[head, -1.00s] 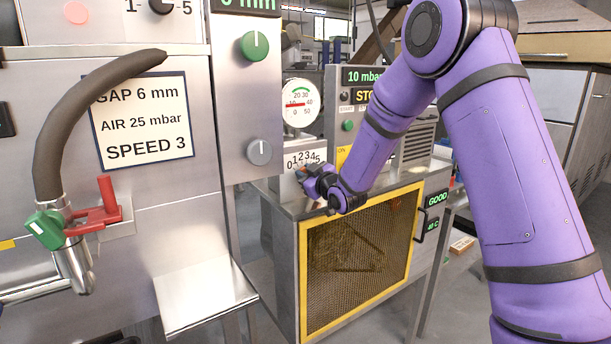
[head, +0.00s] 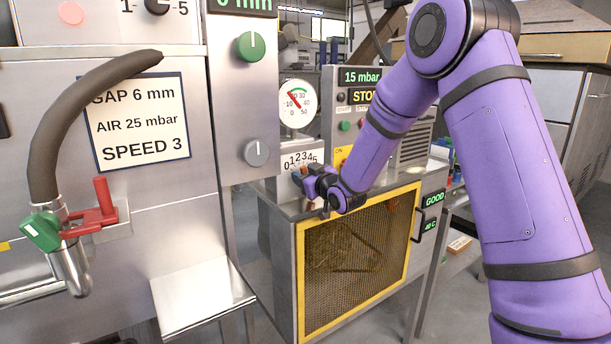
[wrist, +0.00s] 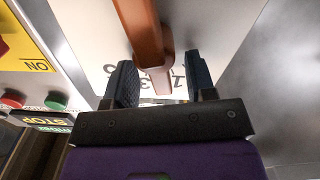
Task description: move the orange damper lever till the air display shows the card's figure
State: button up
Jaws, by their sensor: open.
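The card (head: 137,120) on the left panel reads GAP 6 mm, AIR 25 mbar, SPEED 3. The air display (head: 361,77) reads 15 mbar in green. The orange damper lever (wrist: 146,40) shows in the wrist view in front of a white scale plate with figures. In the head view the scale (head: 300,160) reads 0 to 5 and my gripper largely hides the lever. My gripper (wrist: 163,82) is open, with one finger on each side of the lever's end. Contact between the fingers and the lever cannot be told.
A round dial gauge (head: 298,104) with a red needle is above the scale. A yellow-framed mesh door (head: 357,262) is below my gripper. A green knob (head: 249,46) and a grey knob (head: 257,153) are on the panel to the left. STOP and ON labels lie close by.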

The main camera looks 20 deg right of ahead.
jog(key=v, duration=1)
jog(key=shift+s, duration=0.4)
jog(key=shift+d, duration=0.1)
jog(key=shift+r, duration=0.1)
jog(key=s+d+r+m+g+h, duration=0.2)
jog(key=s+r+g+h, duration=0.15)
jog(key=s, duration=0.35)
jog(key=s+d+r+m+g+h, duration=0.2)
jog(key=s+r, duration=0.3)
jog(key=s, duration=0.1)
jog(key=s+r+m+g, duration=0.2)
jog(key=s+g, duration=0.4)
jog(key=s, duration=1.9)
jog(key=shift+m, duration=0.3)
jog(key=shift+s+a+g, duration=0.1)
jog(key=shift+a+g, duration=0.05)
jog(key=shift+g, duration=0.1)
